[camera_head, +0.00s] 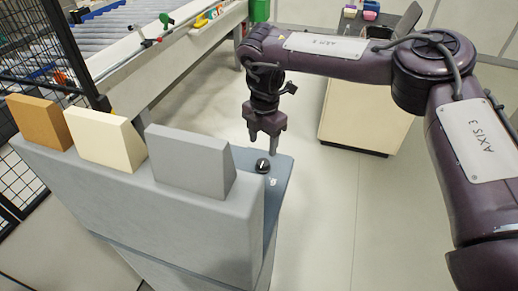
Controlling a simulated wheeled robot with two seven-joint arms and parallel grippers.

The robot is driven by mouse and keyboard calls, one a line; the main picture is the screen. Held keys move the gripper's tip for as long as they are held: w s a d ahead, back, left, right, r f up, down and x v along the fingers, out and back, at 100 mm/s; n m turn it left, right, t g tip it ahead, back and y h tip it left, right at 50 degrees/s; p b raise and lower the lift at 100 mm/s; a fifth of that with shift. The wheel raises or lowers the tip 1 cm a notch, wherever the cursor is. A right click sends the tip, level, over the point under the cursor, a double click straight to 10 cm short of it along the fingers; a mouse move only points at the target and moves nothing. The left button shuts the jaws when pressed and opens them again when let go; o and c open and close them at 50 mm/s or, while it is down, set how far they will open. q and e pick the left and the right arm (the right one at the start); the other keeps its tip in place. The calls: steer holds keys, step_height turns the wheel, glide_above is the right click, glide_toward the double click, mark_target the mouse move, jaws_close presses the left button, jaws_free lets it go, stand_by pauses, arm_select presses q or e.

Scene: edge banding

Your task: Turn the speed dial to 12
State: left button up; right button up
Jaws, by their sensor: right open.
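The speed dial (262,165) is a small dark round knob with a light pointer mark. It sits on the blue-grey panel (284,172) at the right end of the grey machine. My right gripper (264,145) points down just above and behind the dial, open and empty, apart from it as far as I can see. The numbers around the dial are too small to read; a small white mark (272,181) shows beside it. My left gripper is out of view.
Brown (40,122), cream (105,138) and grey (188,160) blocks stand on the grey machine (150,195) left of the dial. A conveyor (165,40) and black mesh fence (45,45) are at the back left. A cream cabinet (360,120) stands behind my right arm. The floor between is clear.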

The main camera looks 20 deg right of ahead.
mark_target(263, 163)
steer(key=f+p, duration=0.1)
steer(key=f, duration=0.1)
steer(key=s+f+p, duration=0.1)
steer(key=f, duration=0.1)
steer(key=shift+s+a+f, duration=0.1)
steer(key=shift+f, duration=0.25)
steer(key=shift+w+f, duration=0.3)
steer(key=shift+f, duration=0.55)
steer(key=c, duration=1)
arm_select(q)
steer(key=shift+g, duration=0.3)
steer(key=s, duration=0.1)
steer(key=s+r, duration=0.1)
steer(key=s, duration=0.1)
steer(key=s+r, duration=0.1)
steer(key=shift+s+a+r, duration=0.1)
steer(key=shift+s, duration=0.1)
